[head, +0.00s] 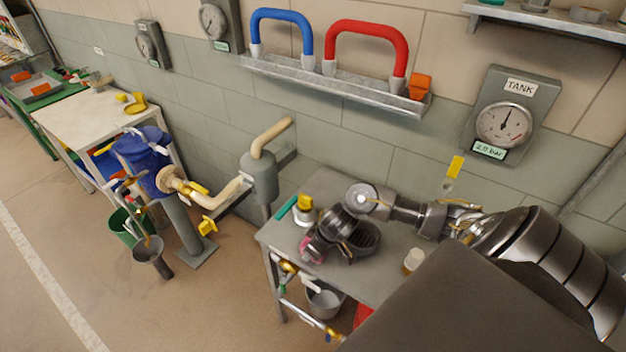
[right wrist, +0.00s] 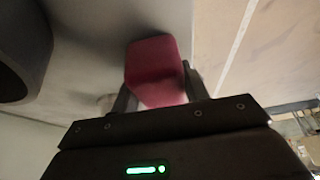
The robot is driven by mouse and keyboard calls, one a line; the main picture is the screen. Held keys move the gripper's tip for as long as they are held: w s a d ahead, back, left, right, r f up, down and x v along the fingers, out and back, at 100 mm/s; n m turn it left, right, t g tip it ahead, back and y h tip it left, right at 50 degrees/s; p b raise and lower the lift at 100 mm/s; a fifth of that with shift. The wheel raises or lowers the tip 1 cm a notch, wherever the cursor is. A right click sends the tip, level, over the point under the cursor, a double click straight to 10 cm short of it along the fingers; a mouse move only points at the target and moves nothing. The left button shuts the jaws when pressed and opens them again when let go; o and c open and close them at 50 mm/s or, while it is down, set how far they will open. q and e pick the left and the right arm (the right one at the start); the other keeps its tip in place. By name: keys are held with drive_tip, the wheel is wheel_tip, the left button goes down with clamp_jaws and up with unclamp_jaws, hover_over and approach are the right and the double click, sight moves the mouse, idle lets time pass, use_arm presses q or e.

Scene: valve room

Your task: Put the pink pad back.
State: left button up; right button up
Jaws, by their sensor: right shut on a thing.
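The pink pad (right wrist: 155,68) sits between the two fingers of my right gripper (right wrist: 158,90) in the right wrist view, and the gripper is shut on it. In the head view the pad (head: 305,247) shows as a small pink patch at the left end of the right gripper (head: 313,249), over the left front part of the grey table (head: 388,285). Whether the pad touches the tabletop cannot be told. My left gripper is not in view.
A small tan-topped jar (head: 413,261) stands to the right. A grey bucket (head: 325,298) is below the tabletop.

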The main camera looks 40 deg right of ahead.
drive_tip(key=shift+f, duration=0.2)
drive_tip(key=o, duration=0.9)
drive_tip(key=shift+r, duration=0.3)
drive_tip(key=p+v, duration=0.4)
drive_tip(key=v, duration=0.8)
drive_tip(key=shift+f, duration=0.1)
